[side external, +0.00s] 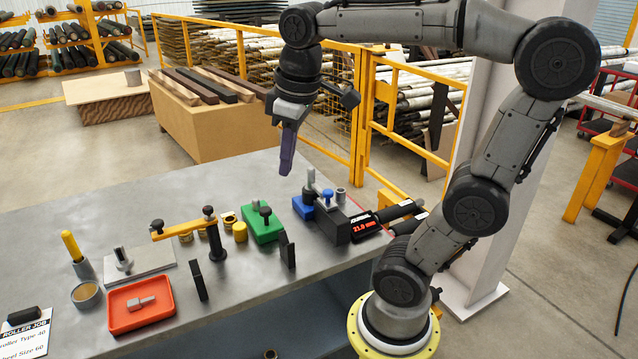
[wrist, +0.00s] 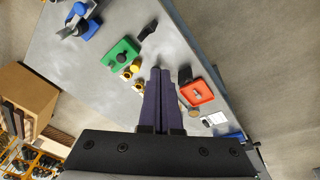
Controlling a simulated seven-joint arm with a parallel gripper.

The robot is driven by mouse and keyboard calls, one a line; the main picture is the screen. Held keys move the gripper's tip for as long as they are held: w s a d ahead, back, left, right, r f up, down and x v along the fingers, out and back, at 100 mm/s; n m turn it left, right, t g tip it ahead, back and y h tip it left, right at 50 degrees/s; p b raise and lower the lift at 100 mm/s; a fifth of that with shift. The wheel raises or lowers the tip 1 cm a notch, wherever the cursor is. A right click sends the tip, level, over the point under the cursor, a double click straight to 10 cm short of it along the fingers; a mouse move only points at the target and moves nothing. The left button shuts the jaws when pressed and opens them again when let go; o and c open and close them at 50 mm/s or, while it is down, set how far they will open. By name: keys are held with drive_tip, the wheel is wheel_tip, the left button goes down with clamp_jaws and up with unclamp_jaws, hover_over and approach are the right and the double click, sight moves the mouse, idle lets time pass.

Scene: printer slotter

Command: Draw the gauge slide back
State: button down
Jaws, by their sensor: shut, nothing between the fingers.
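The gauge stands near the right end of the grey table in the side external view. It has a black block (side external: 337,229), a blue block (side external: 302,208), an upright grey post and a blue-topped knob (side external: 327,194). Its black display (side external: 366,223) reads "JOURNAL 21.0 mm" in red. I cannot tell for certain which part is the slide. In the wrist view the gauge (wrist: 89,29) is at the top left, partly cut off. My gripper (side external: 285,171) points down, shut and empty, above and left of the gauge, apart from it. Its dark purple fingers (wrist: 160,70) are together in the wrist view.
A green block (side external: 262,224) with a black knob stands left of the gauge, beside brass pieces (side external: 240,232). The table's back strip is clear.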

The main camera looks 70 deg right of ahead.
drive_tip(key=w+d+m+g, duration=0.2)
drive_tip(key=w+d, duration=0.2)
drive_tip(key=d, duration=0.4)
drive_tip(key=m+g+y, duration=0.2)
drive_tip(key=m+g, duration=0.1)
drive_tip(key=m, duration=0.1)
hover_over(322, 199)
drive_tip(key=w+d, duration=0.2)
drive_tip(key=w, duration=0.1)
drive_tip(key=w+d+x, duration=0.1)
drive_tip(key=w+x, duration=0.1)
drive_tip(key=x, duration=0.6)
drive_tip(key=shift+w+a+f, duration=0.1)
drive_tip(key=shift+a+f, duration=0.05)
drive_tip(key=x, duration=1)
drive_tip(key=shift+a, duration=0.15)
